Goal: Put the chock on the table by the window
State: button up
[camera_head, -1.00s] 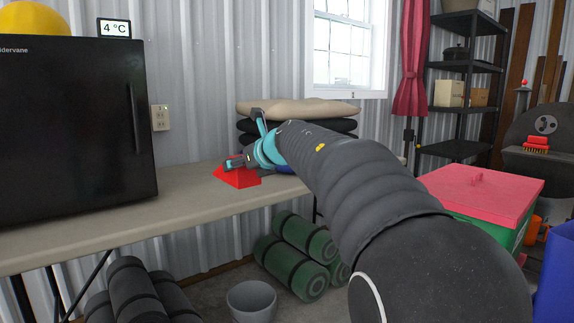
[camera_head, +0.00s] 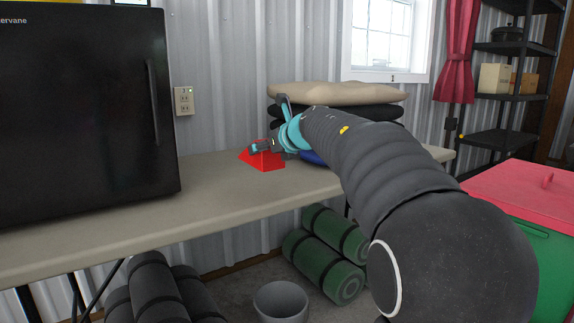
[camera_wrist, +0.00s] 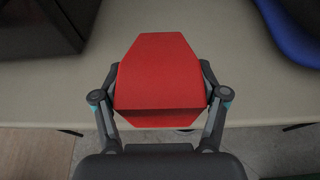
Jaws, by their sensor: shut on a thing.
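The chock (camera_head: 262,159) is a red wedge-shaped block. In the head view it is at the table, between the black fridge and the stack of cushions. In the wrist view the chock (camera_wrist: 158,77) fills the middle, with a finger on each side. My gripper (camera_head: 266,146) is shut on it. The table (camera_head: 200,205) is a long beige top under the window (camera_head: 385,35). The chock appears on or just above its top near the back; I cannot tell if it touches. My arm hides part of the table's right end.
A black fridge (camera_head: 80,110) stands on the table at left. Green rolls (camera_head: 325,265) and a grey bucket (camera_head: 281,302) are below. A red-lidded green bin (camera_head: 515,195) stands right.

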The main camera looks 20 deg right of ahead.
jog(key=w+f, duration=0.2)
jog(key=w, duration=0.1)
jog(key=w+f, duration=0.1)
jog(key=w, duration=0.2)
jog(key=w+d+f+b, duration=0.1)
jog(key=w+f, duration=0.1)
jog(key=w, duration=0.1)
jog(key=shift+w+d+f, duration=0.1)
jog(key=shift+w+f, duration=0.2)
notch_tip(320, 180, down, 4)
jog(key=shift+f+b, duration=0.1)
jog(key=shift+b, duration=1.15)
jog(key=o, duration=1.8)
jog(key=shift+s+d+r, duration=0.15)
jog(key=shift+s+r, duration=0.05)
jog(key=shift+s, duration=0.15)
jog(key=v, duration=1.1)
jog(key=shift+p, duration=0.35)
